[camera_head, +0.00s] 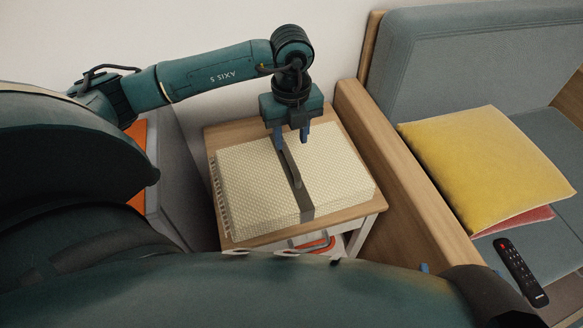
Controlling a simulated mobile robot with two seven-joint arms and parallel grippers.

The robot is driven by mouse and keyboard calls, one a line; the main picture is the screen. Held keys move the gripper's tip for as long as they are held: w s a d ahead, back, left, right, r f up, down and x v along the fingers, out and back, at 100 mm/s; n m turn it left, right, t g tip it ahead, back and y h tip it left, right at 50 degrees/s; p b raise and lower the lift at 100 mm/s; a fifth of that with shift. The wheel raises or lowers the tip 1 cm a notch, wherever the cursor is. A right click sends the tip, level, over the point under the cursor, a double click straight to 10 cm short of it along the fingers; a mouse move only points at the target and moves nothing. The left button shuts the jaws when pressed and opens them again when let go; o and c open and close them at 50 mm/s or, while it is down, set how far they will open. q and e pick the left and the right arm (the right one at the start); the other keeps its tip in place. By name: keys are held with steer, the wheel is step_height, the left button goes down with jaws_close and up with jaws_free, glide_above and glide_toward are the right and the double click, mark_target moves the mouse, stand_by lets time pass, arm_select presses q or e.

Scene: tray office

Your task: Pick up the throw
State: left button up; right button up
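The throw (245,185) is a folded cream, textured blanket with a fringe along its left side. It lies flat on a wooden side table (222,137). A dark grey strap (307,212) runs across its middle, with a raised handle loop (292,168) on top. My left gripper (291,138) points down over the far part of the throw. Its two blue fingers are apart, near the far end of the handle, with nothing visibly held. I cannot tell whether a finger touches the strap. My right gripper cannot be made out.
A sofa stands at right, its wooden arm (405,180) close beside the table. A yellow cushion (490,165) and a black remote (521,272) lie on its seat. A grey and orange piece (170,165) stands left. A wall is behind; my own body covers the front.

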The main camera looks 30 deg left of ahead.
mark_target(290, 156)
arm_select(q)
step_height(290, 156, down, 3)
steer(key=shift+f, duration=0.1)
steer(key=f, duration=0.1)
steer(key=f+b, duration=0.1)
steer(key=f, duration=0.1)
steer(key=f+b, duration=0.1)
steer(key=shift+a+f, duration=0.15)
steer(key=shift+a, duration=0.1)
steer(key=shift+f, duration=0.45)
arm_select(e)
steer(key=shift+w+a+n+t+y, duration=0.2)
steer(key=shift+a+n+t+y, duration=0.25)
steer(key=shift+t, duration=0.45)
arm_select(q)
steer(key=shift+c, duration=0.6)
arm_select(e)
steer(key=shift+d, duration=0.1)
arm_select(q)
jaws_close()
steer(key=shift+w+r, duration=0.1)
steer(key=shift+r, duration=0.05)
